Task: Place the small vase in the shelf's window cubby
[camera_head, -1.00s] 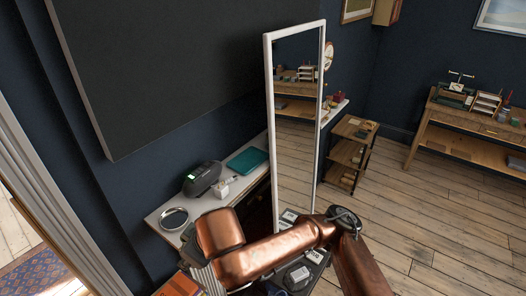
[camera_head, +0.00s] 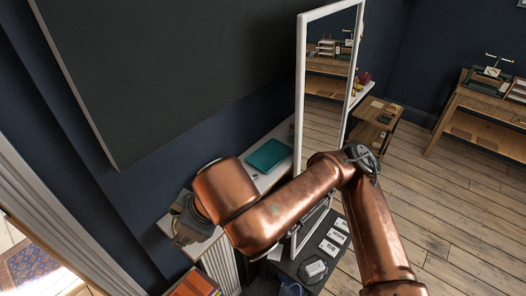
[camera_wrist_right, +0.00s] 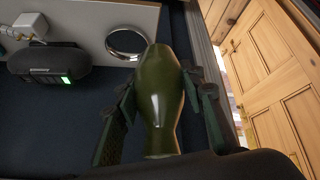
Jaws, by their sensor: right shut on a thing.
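The small vase (camera_wrist_right: 160,95), glossy olive green, is between the two fingers of my right gripper (camera_wrist_right: 158,100) in the right wrist view. The fingers are shut on its sides. In the head view my right gripper (camera_head: 186,222) is at the end of the copper arm, over the near end of a narrow white-topped surface; the vase cannot be made out there. My left gripper is not in view. I cannot identify the window cubby in either current view.
The white-topped surface (camera_head: 277,133) carries a teal folder (camera_head: 268,155). The wrist view shows a round silver-rimmed dish (camera_wrist_right: 127,42), a black clock radio (camera_wrist_right: 48,62) and a white box (camera_wrist_right: 30,26). A tall white-framed mirror (camera_head: 300,90) stands close beside my arm.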

